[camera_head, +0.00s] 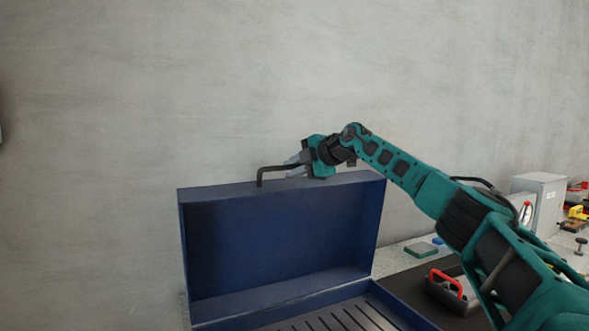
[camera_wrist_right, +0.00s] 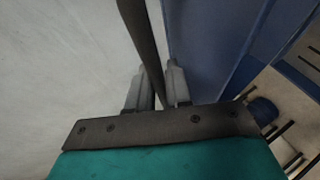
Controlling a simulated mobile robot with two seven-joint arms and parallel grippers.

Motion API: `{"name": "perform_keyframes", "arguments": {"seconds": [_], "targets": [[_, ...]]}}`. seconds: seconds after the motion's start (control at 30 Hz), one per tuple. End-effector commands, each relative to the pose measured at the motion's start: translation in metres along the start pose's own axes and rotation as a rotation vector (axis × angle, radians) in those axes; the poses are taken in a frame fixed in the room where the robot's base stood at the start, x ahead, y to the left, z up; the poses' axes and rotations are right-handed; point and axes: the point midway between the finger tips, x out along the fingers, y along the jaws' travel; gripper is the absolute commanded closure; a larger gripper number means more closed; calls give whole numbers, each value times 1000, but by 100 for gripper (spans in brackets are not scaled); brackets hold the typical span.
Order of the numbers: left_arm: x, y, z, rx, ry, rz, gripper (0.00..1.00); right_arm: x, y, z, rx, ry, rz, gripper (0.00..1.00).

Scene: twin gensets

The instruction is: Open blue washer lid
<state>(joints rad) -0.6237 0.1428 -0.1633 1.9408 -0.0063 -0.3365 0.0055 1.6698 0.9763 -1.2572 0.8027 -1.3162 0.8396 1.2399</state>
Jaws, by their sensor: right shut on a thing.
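The blue washer lid (camera_head: 275,235) stands raised, close to upright, in the head view, with its hollow inner side facing me. The blue washer base (camera_head: 400,306) below shows a slotted rack (camera_head: 335,318) inside. A dark bar handle (camera_head: 272,169) sits along the lid's top edge. My right gripper (camera_head: 297,165) is at that handle and is shut on it. In the right wrist view the handle (camera_wrist_right: 143,40) runs between the two grey fingers (camera_wrist_right: 158,88), with the blue lid (camera_wrist_right: 205,45) beside it. My left gripper is out of view.
A plain grey wall (camera_head: 100,120) stands behind the lid. On the right, a bench holds a grey box (camera_head: 540,200), a red-handled dark case (camera_head: 452,290), a green block (camera_head: 421,250) and small coloured items. My right arm spans the right side of the head view.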

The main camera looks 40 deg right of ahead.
Motion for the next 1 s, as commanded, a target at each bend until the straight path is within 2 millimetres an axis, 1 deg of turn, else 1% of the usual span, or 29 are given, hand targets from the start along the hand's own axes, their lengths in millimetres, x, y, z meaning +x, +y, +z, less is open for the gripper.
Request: {"name": "perform_keyframes", "arguments": {"seconds": [0.1,0.13,0.33,0.57,0.67,0.73,0.87,1.0], "targets": [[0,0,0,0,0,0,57,0,1,-2,-1,4,1,100],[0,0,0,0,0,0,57,1,1,-2,-1,4,1,79],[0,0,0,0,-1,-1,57,0,0,-2,-1,3,0,60],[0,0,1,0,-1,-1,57,0,0,-1,0,2,0,60],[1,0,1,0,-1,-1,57,-4,0,0,-1,2,1,60],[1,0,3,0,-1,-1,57,-9,0,0,0,2,1,60],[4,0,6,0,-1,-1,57,-27,-1,1,-1,1,1,60],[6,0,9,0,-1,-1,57,-57,-1,1,-1,0,4,60]]}}
